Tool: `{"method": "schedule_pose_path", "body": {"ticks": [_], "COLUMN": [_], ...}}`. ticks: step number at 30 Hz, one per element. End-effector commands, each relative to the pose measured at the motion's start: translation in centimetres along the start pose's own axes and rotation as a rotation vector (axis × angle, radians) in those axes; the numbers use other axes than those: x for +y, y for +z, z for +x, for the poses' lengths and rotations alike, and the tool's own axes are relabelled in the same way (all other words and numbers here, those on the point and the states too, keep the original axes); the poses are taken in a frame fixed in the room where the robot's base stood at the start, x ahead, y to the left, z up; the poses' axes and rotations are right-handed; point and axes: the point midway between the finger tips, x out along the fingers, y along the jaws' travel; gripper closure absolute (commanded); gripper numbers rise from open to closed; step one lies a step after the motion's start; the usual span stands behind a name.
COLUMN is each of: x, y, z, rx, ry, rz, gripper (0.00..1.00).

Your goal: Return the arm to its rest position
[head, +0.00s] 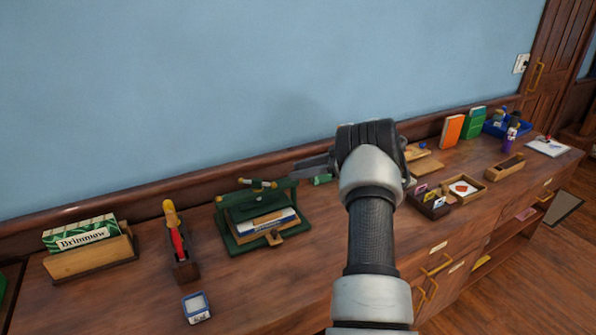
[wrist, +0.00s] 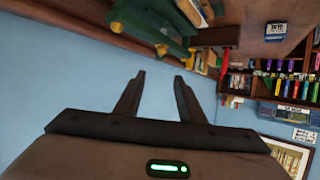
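My arm (head: 370,230) reaches up over the long wooden sideboard, with my gripper (head: 310,165) at its end pointing left, above the sideboard near the wall. In the wrist view my gripper (wrist: 157,80) has its two dark fingers spread apart with nothing between them, only blue wall behind. In the head view the fingers are partly hidden by the wrist. A green stand (head: 235,240) holding a book is just left of the gripper, and it also shows at the top of the wrist view (wrist: 145,25).
The sideboard (head: 330,260) holds a wooden box with a green packet (head: 80,232), a red and yellow tool (head: 176,235) in a block, a small blue-grey device (head: 196,307), a card tray (head: 465,190), upright books (head: 452,130) and a blue bin (head: 505,128). Drawers below right stand partly open.

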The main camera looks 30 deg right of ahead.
Motion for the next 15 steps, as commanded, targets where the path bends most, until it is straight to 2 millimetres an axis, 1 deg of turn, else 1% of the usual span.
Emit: {"method": "schedule_pose_path", "body": {"ticks": [9,11,13,14,15], "x": [0.0,0.1,0.8,1.1,1.9], "y": [0.0,-0.4,-1.8,-2.9,-4.6], "z": [0.0,0.0,0.0,0.0,0.0], "rx": [0.000,0.002,0.011,0.016,0.027], "ry": [0.000,0.008,0.042,0.065,0.108], "rz": [0.000,-0.005,-0.024,-0.038,-0.058], "gripper": [0.64,0.64,0.64,0.64,0.64]}}
